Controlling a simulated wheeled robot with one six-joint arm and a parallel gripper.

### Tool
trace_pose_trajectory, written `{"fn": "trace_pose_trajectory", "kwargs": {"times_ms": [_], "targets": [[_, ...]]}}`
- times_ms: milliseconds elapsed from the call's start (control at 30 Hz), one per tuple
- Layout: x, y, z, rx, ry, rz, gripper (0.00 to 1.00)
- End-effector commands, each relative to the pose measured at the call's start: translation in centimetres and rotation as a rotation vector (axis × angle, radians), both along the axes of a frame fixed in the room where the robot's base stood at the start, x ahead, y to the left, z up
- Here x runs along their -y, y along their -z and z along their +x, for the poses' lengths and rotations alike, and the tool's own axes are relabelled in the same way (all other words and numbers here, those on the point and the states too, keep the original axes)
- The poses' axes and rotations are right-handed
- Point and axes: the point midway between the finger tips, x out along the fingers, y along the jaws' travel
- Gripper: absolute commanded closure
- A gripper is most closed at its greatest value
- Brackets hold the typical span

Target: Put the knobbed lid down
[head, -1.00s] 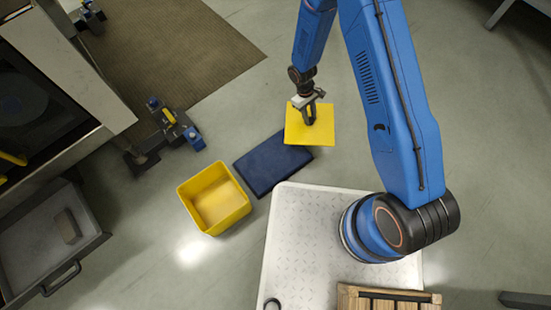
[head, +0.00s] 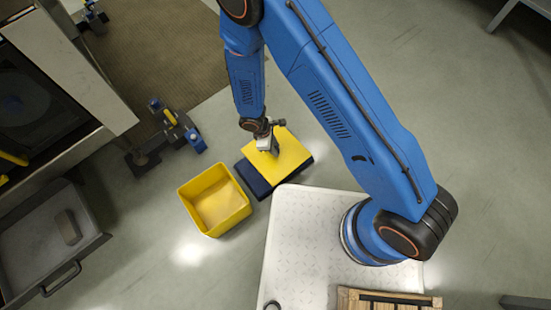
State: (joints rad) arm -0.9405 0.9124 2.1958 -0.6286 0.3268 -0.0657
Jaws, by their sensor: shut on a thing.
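The knobbed lid (head: 288,157) is a flat yellow square. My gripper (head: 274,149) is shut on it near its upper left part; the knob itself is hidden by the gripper. The lid is over the dark blue mat (head: 258,186), covering most of it, with the mat's left and lower edges showing. I cannot tell whether the lid touches the mat or hangs just above it. An open yellow bin (head: 215,200) stands just left of the mat and looks empty.
My white base plate is below the mat. A blue and black device (head: 178,126) stands on the floor to the upper left. A grey open drawer (head: 50,240) juts out at the lower left.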

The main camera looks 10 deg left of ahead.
Motion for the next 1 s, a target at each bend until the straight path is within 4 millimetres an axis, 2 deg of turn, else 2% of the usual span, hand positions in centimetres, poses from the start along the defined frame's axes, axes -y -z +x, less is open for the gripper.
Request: {"fn": "trace_pose_trajectory", "kwargs": {"times_ms": [200,467,700,800,1000], "targets": [[0.1,3.4,0.0,-0.001,0.002,-0.002,1.00],[0.1,5.1,0.0,-0.001,0.003,-0.001,1.00],[0.1,7.9,0.0,-0.001,0.003,-0.001,1.00],[0.1,8.6,0.0,0.000,0.002,-0.001,1.00],[0.0,8.8,0.0,0.000,0.003,0.001,1.00]]}}
